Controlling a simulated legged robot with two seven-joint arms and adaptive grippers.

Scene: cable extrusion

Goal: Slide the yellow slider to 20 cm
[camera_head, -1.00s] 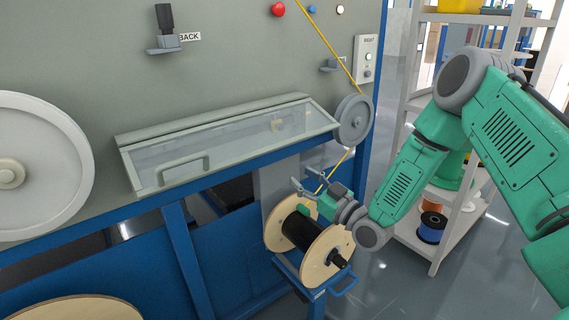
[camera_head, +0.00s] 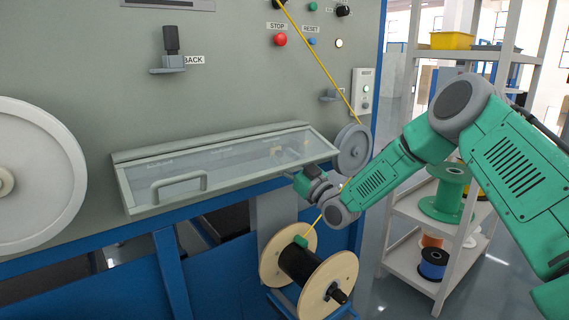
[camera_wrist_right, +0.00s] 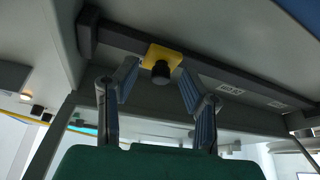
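The yellow slider (camera_wrist_right: 155,56) with a dark round knob sits on a dark rail (camera_wrist_right: 240,92) in the right wrist view. The rail runs across the underside of a grey panel and carries small white labels, too small to read. My right gripper (camera_wrist_right: 158,88) is open, with its two fingers spread on either side of the knob's line, apparently short of it. In the head view my right gripper (camera_head: 296,174) is by the lower front edge of the glazed cover, above the cable spool. The slider does not show in the head view. My left gripper is out of view.
The glazed cover (camera_head: 225,165) with its handle projects from the grey machine panel. A pulley (camera_head: 353,150) guides a yellow cable (camera_head: 322,62) down to a wooden-flanged spool (camera_head: 330,284). A shelf rack (camera_head: 405,215) with spools stands at the right.

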